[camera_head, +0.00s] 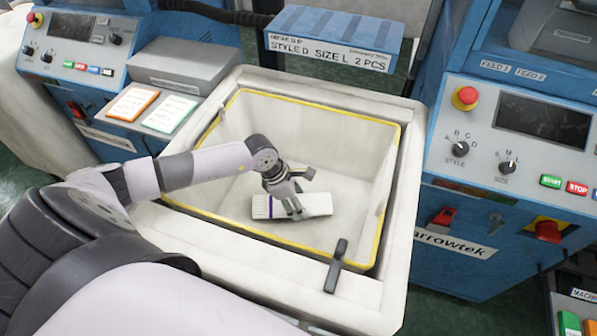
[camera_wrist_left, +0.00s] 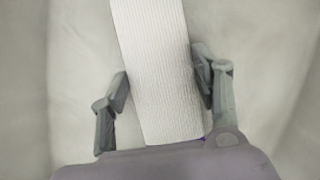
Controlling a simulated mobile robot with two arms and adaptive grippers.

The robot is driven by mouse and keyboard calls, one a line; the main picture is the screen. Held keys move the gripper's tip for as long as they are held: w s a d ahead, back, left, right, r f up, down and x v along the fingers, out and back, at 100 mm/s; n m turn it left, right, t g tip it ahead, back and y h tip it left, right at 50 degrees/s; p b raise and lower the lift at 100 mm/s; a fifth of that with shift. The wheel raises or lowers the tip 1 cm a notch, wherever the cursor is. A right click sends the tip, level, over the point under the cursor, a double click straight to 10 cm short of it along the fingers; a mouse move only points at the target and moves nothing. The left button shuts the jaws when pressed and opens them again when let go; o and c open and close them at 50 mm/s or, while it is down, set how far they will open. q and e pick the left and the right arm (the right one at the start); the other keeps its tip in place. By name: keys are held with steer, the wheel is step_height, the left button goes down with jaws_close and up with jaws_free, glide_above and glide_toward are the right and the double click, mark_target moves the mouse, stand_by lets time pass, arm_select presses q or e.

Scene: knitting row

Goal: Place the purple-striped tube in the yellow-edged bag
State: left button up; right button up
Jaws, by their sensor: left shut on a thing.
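The tube is a flat white knitted piece (camera_head: 319,204) with a narrow purple stripe near its left end in the head view. It lies low inside the yellow-edged bag (camera_head: 315,108), a whitish open bag with a yellow rim. My left gripper (camera_head: 292,207) reaches down into the bag and is shut on the tube around its middle. In the left wrist view the ribbed white tube (camera_wrist_left: 155,65) runs between the two fingers (camera_wrist_left: 160,95). I cannot tell whether it touches the bag's floor. My right gripper is not in view.
A pale frame (camera_head: 405,215) surrounds the bag, with a dark handle (camera_head: 337,265) at its front. Blue machines with control panels stand left (camera_head: 75,55) and right (camera_head: 500,130). A blue labelled shelf (camera_head: 335,35) juts out behind the bag. The bag's right side has free room.

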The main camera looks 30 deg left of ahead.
arm_select(q)
steer(key=shift+f, duration=0.9)
steer(key=shift+f, duration=0.15)
steer(key=o, duration=0.6)
steer(key=shift+o, duration=1.4)
